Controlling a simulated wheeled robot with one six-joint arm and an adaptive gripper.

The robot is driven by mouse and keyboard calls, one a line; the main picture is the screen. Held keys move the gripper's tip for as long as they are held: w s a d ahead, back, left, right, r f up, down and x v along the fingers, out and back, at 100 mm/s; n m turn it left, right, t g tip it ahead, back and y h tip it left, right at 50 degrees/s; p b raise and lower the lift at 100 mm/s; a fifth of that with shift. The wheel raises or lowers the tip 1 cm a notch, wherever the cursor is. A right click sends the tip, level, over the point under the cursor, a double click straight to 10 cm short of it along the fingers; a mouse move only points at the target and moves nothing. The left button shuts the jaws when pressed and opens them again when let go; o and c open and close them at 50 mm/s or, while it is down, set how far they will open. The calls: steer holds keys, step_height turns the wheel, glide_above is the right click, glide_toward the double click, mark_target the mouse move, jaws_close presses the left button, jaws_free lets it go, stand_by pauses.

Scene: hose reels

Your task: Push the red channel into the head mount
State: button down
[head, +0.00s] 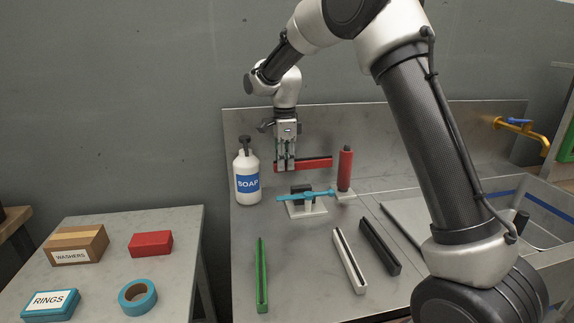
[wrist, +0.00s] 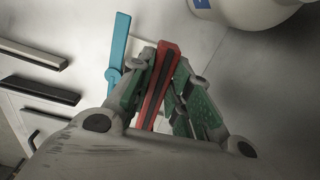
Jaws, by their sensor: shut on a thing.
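The red channel (head: 316,163) is level above the bench at the back in the head view. My gripper (head: 285,166) is shut on it near its left end, with the rest reaching right. In the wrist view, the channel (wrist: 168,54) shows its dark slot between the green-padded fingers of my gripper (wrist: 168,85). Below the channel stands a mount (head: 306,209) with a pale base, a dark block and a blue bar (head: 318,195) across it. I cannot tell for sure that it is the head mount. The blue bar shows left of my gripper in the wrist view (wrist: 119,45).
A red cylinder (head: 345,170) stands near the channel's right end. A soap bottle (head: 247,178) stands left of my gripper. Green (head: 262,275), white (head: 349,260) and black (head: 380,246) channels lie in front. A sink (head: 540,227) is at right. A side table (head: 110,245) holds boxes and tape.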

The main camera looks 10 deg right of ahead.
steer(key=shift+f, duration=3.5)
steer(key=shift+f, duration=1.4)
steer(key=c, duration=0.8)
jaws_free()
steer(key=shift+o, duration=0.2)
steer(key=shift+r, duration=4.05)
